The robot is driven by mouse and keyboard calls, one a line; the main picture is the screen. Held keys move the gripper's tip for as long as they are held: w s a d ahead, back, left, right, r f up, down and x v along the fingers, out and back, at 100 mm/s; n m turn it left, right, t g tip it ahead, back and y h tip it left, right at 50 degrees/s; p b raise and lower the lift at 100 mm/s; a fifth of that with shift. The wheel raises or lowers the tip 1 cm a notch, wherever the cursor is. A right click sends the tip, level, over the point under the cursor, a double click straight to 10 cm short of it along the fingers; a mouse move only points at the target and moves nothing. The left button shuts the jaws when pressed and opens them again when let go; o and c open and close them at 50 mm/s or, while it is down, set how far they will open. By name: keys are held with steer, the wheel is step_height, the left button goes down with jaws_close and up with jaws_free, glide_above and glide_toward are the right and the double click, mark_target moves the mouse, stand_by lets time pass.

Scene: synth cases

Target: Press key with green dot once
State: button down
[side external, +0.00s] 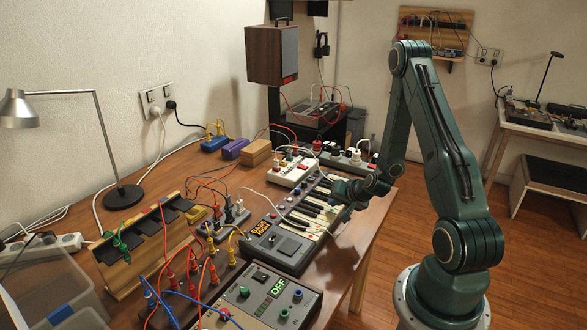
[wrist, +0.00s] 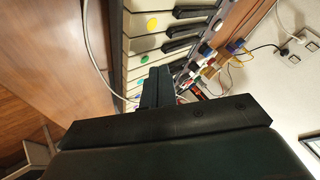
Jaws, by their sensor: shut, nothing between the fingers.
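The keyboard (side external: 290,222) lies on the wooden table, with its white and black keys toward the back right. In the wrist view, a green dot (wrist: 144,58) marks one white key. A yellow dot (wrist: 152,24) marks another white key farther up in the picture. My gripper (wrist: 158,75) is shut and empty, with its tips just below and right of the green dot in the picture. Whether the tips touch a key cannot be told.
Patch cables and small boxes crowd the table's left. A white cable (wrist: 92,50) runs beside the keys.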

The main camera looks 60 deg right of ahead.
mark_target(334, 212)
steer(key=shift+f, duration=1)
stand_by(1.2)
steer(key=shift+r, duration=0.15)
stand_by(0.3)
steer(key=shift+r, duration=0.85)
steer(key=shift+r, duration=2.5)
